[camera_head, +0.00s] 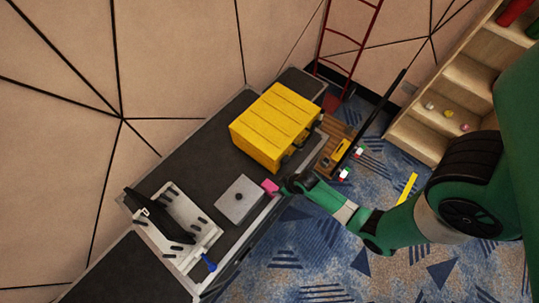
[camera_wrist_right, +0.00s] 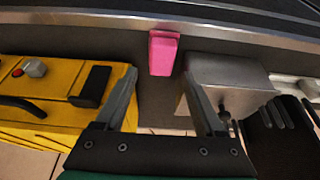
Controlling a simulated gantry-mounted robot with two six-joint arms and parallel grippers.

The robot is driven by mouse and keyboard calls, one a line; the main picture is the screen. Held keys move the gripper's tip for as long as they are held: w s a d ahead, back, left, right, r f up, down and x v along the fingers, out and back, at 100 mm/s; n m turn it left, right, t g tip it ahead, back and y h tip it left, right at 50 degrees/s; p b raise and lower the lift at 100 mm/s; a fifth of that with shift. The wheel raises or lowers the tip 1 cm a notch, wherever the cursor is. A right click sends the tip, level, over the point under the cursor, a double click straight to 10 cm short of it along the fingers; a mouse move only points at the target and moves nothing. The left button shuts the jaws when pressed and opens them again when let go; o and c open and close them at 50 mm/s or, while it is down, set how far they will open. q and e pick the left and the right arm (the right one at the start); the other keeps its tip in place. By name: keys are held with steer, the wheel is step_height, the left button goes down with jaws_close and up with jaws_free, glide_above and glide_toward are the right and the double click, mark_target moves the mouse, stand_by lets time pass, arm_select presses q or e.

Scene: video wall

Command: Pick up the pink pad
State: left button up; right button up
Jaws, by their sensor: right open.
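The pink pad (camera_head: 269,187) is a small block on the dark counter, close to its front edge, between the yellow box and a grey metal box. In the right wrist view the pink pad (camera_wrist_right: 163,53) stands against the counter's light edge strip. My right gripper (camera_head: 281,187) is beside it in the head view. In the wrist view my right gripper (camera_wrist_right: 158,82) is open and empty, its two fingers on either side of the line to the pad, with the pad beyond the tips. My left gripper is not in view.
The yellow box (camera_head: 276,127) and the grey metal box (camera_head: 238,200) flank the pad closely. A white bracket stand (camera_head: 181,225) with a dark screen stands farther left on the counter. Wooden shelves (camera_head: 457,100) stand at the right; patterned carpet lies in front.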

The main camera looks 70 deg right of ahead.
mark_target(271, 187)
steer(key=b+x, duration=0.1)
steer(key=x, duration=0.2)
steer(key=shift+w+f, duration=0.15)
steer(key=shift+f, duration=0.2)
steer(key=shift+w+d+f, duration=0.15)
steer(key=shift+w+f, duration=0.05)
steer(key=shift+w, duration=0.05)
steer(key=b+x, duration=0.1)
steer(key=x, duration=0.1)
steer(key=b+x, duration=0.2)
steer(key=x, duration=0.1)
steer(key=shift+w, duration=0.45)
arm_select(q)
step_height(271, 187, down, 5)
arm_select(e)
jaws_close()
steer(key=shift+r+p, duration=0.45)
steer(key=shift+r, duration=0.1)
step_height(271, 187, up, 3)
steer(key=shift+f+p, duration=0.2)
steer(key=shift+p, duration=0.5)
arm_select(q)
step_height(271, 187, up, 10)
steer(key=p, duration=0.7)
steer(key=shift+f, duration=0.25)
arm_select(e)
steer(key=s+r, duration=0.9)
steer(key=s, duration=0.5)
steer(key=shift+a+r, duration=0.25)
steer(key=shift+a, duration=0.2)
